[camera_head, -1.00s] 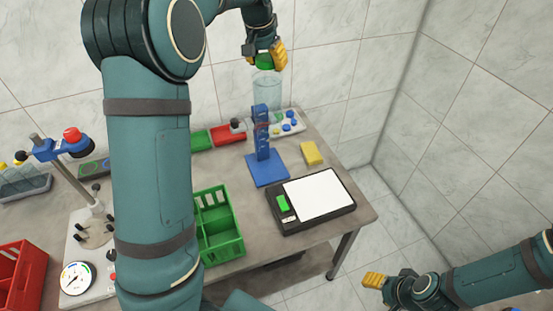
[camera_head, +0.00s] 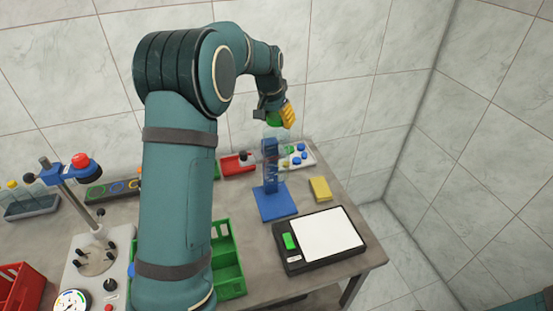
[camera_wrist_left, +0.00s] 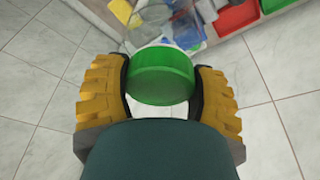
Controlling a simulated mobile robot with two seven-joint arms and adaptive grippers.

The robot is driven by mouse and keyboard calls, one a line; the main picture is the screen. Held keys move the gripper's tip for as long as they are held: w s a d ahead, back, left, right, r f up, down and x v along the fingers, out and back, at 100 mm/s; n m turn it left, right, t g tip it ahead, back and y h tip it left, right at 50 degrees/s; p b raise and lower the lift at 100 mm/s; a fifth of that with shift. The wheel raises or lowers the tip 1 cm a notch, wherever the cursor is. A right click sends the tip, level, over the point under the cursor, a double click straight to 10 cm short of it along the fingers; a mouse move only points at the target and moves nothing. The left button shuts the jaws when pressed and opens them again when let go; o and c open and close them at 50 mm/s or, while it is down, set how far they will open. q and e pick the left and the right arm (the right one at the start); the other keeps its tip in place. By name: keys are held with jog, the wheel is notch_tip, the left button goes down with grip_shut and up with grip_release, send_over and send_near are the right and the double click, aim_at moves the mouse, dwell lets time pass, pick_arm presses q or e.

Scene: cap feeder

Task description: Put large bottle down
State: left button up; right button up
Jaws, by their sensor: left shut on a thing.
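My left gripper (camera_head: 284,117) has yellow fingers and is shut on the large bottle (camera_head: 277,133) by its green cap. The bottle's clear body hangs below the cap and overlaps the top of the blue stand (camera_head: 270,172) in the head view. I cannot tell whether they touch. In the left wrist view the green cap (camera_wrist_left: 162,76) sits between the two yellow fingers, and the cap hides much of the bottle. My right gripper is not in view; only a bit of my right arm shows at the lower right.
A black scale with a white plate (camera_head: 328,235) stands at the table's front right. A yellow block (camera_head: 320,189) lies behind it. A red bin (camera_head: 236,164) and a white tray with blue caps (camera_head: 301,157) are at the back. A green crate (camera_head: 229,262) is partly behind my left arm.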

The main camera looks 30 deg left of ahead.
aim_at(276, 158)
pick_arm(q)
notch_tip(276, 158, down, 15)
jog(key=shift+w+r, duration=0.1)
dwell(0.6)
jog(key=shift+f, duration=0.2)
jog(key=o, duration=1.3)
